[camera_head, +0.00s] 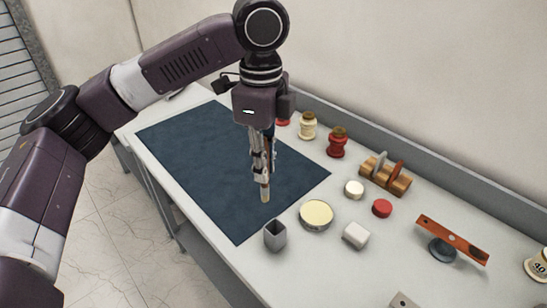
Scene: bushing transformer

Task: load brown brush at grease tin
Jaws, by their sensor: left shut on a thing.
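My left gripper (263,165) points down over the dark blue mat and is shut on a slim upright brush (265,194). The brush's tan lower end shows below the fingers; the rest is mostly hidden by the gripper. The grease tin (316,214), a round open tin with a pale yellow top, sits on the table to the right of and slightly below the brush tip in the picture. The brush and the tin are apart. My right gripper is not in view.
A grey square holder (275,236) stands left of the tin, and a white block (355,235) right of it. A white round piece (354,189), red cap (382,208), wooden rack (385,175) and orange bar (452,240) stand farther right. Much of the blue mat (200,150) is clear.

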